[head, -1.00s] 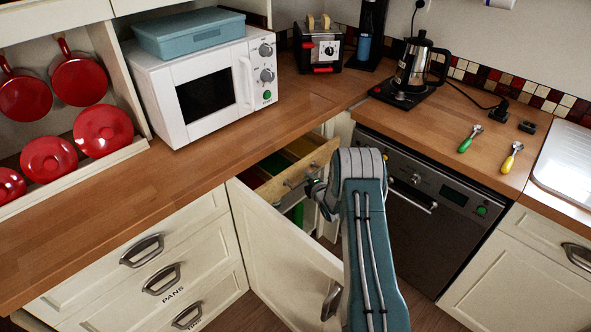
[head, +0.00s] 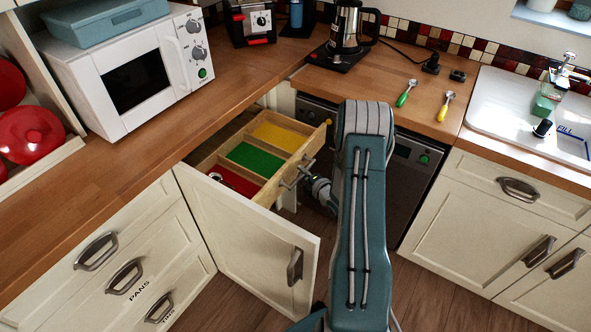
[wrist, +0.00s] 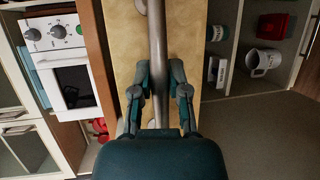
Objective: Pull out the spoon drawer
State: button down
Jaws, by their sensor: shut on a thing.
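The spoon drawer (head: 288,183) is a wooden drawer under the counter, pulled well out of its cabinet. Inside it show a yellow, a green and a red compartment. My gripper (head: 308,183) is at the drawer's front, partly hidden by my arm in the head view. In the wrist view my gripper (wrist: 159,85) is shut on the metal bar handle (wrist: 156,45), with a finger on either side of it. A green-handled spoon (head: 406,93) and a yellow-handled spoon (head: 445,106) lie on the counter to the right.
An open cabinet door (head: 245,240) stands in front of and below the drawer. A white microwave (head: 130,75) is on the left counter, a kettle (head: 345,25) at the back. A dishwasher (head: 415,180) is behind my arm, a sink (head: 520,110) at the right.

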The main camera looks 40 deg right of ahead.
jog(key=shift+s+f, duration=0.2)
jog(key=shift+f, duration=0.05)
jog(key=c, duration=0.6)
grip_release()
jog(key=shift+w+d, duration=0.1)
jog(key=shift+r, duration=0.1)
jog(key=s+r, duration=0.2)
jog(key=s, duration=0.9)
jog(key=shift+s, duration=0.4)
